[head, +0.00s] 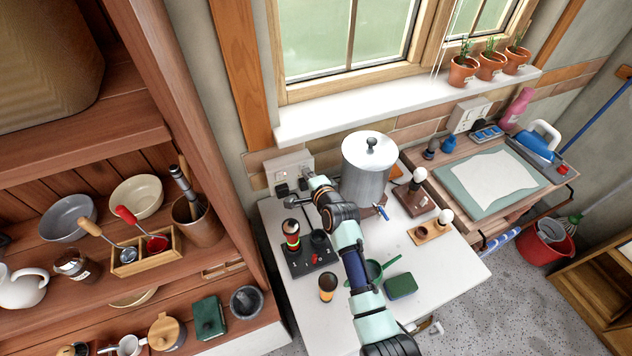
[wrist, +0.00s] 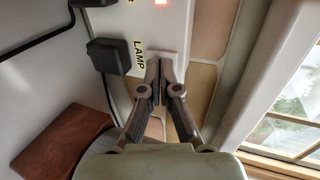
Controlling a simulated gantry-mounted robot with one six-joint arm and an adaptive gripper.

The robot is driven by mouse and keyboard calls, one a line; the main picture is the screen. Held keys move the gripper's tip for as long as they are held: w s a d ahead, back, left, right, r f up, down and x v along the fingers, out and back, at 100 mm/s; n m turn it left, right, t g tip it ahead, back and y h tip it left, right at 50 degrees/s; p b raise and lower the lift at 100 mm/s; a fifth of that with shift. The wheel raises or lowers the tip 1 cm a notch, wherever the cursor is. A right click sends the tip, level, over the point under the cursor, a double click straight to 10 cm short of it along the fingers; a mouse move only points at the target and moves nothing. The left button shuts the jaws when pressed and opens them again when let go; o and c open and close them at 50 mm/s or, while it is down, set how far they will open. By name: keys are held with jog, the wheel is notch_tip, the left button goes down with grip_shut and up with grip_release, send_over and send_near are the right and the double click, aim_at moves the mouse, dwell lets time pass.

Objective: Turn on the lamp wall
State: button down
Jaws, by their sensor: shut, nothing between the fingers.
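A white wall socket box (head: 289,167) is on the wall left of the metal urn, with black plugs and a small red light. In the wrist view, the box (wrist: 178,22) has a yellow LAMP label (wrist: 139,55) beside a black plug (wrist: 107,56). My gripper (wrist: 161,63) is shut and empty, its fingertips over a small pale switch right of that label; the fingertips partly hide the switch, and I cannot tell whether they touch it. In the head view my gripper (head: 309,176) is at the box's right end. A bulb on a dark wooden base (head: 411,197) stands right of the urn.
The metal urn (head: 364,172) stands close to my wrist. A black device (head: 307,256), an orange-black cylinder (head: 328,288), a green pan (head: 373,271) and a second bulb (head: 445,215) are on the white table (head: 463,271). A window sill (head: 400,103) runs above.

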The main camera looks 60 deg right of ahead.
jog(key=p+v, duration=0.1)
jog(key=v, duration=1.2)
